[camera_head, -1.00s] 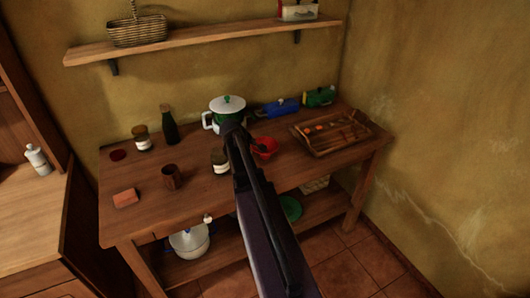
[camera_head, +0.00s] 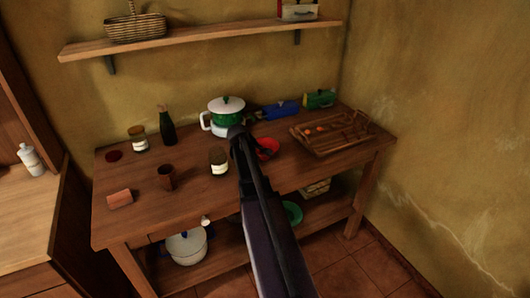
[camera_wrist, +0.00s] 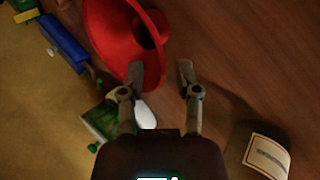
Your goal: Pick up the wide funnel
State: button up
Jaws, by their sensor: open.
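The red wide funnel (camera_head: 268,148) lies on the wooden table, partly hidden behind my arm in the head view. In the wrist view the funnel (camera_wrist: 112,38) fills the top left of centre, with its broad rim towards my gripper and a dark opening. My gripper (camera_wrist: 161,74) is open and empty. Its left fingertip overlaps the lower edge of the funnel in the picture; I cannot tell whether they touch. The right fingertip stands over bare wood. In the head view my gripper (camera_head: 237,132) is just left of the funnel.
A labelled jar (camera_head: 219,163) stands left of my arm and also shows in the wrist view (camera_wrist: 260,152). A green and white pot (camera_head: 226,112) stands behind my gripper. A blue object (camera_head: 281,110) lies at the back. A wooden tray (camera_head: 330,143) is at right.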

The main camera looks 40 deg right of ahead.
aim_at(260, 154)
jog(key=shift+b+x, duration=1.95)
jog(key=shift+x, duration=0.7)
jog(key=shift+w+d+r, duration=0.1)
jog(key=shift+r, duration=0.1)
grip_shut()
